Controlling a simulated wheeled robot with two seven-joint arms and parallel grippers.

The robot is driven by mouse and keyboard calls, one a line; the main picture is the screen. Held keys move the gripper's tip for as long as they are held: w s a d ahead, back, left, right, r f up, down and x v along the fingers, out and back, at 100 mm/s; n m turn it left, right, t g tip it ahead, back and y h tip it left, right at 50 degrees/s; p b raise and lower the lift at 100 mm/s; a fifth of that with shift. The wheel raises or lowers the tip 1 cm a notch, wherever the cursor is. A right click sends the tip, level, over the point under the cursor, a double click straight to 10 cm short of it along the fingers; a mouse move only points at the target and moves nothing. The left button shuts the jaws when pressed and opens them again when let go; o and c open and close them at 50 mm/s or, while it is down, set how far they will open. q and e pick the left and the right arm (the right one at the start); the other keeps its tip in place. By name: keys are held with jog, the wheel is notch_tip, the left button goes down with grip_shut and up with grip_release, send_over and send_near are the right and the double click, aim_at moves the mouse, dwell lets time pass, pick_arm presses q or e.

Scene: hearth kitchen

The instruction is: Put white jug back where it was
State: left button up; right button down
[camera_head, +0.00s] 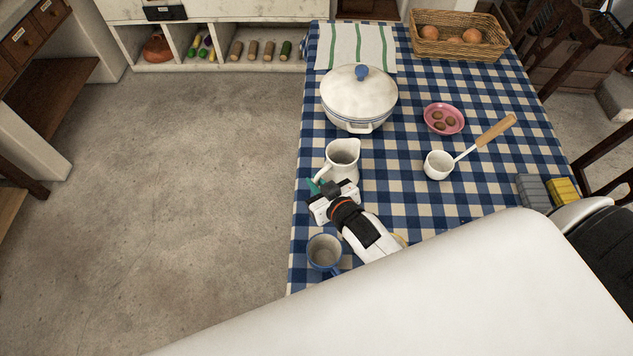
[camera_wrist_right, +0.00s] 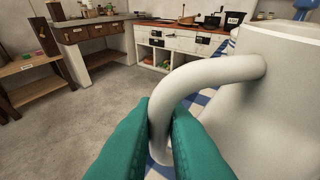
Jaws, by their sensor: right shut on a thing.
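The white jug (camera_head: 344,158) is upright on or just above the checkered cloth, near the table's left edge; I cannot tell if its base touches. My right gripper (camera_head: 318,188) is at the jug's near left side. In the right wrist view the green fingers (camera_wrist_right: 160,135) are shut on the jug's curved handle (camera_wrist_right: 200,77). The jug's body (camera_wrist_right: 275,95) fills the right of that view. My left gripper is not in view.
A blue-rimmed mug (camera_head: 324,251) stands near my right wrist. A lidded white pot (camera_head: 358,98) is behind the jug. A ladle (camera_head: 439,164), a pink dish (camera_head: 457,108), a bread basket (camera_head: 480,51) and a striped towel (camera_head: 334,52) are also on the table (camera_head: 405,209).

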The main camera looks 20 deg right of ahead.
jog(key=c, duration=1.8)
grip_release()
jog(key=shift+f, duration=0.1)
jog(key=shift+c, duration=0.2)
jog(key=o, duration=0.4)
jog(key=shift+c, duration=0.2)
jog(key=b+v, duration=0.1)
jog(key=v, duration=1.1)
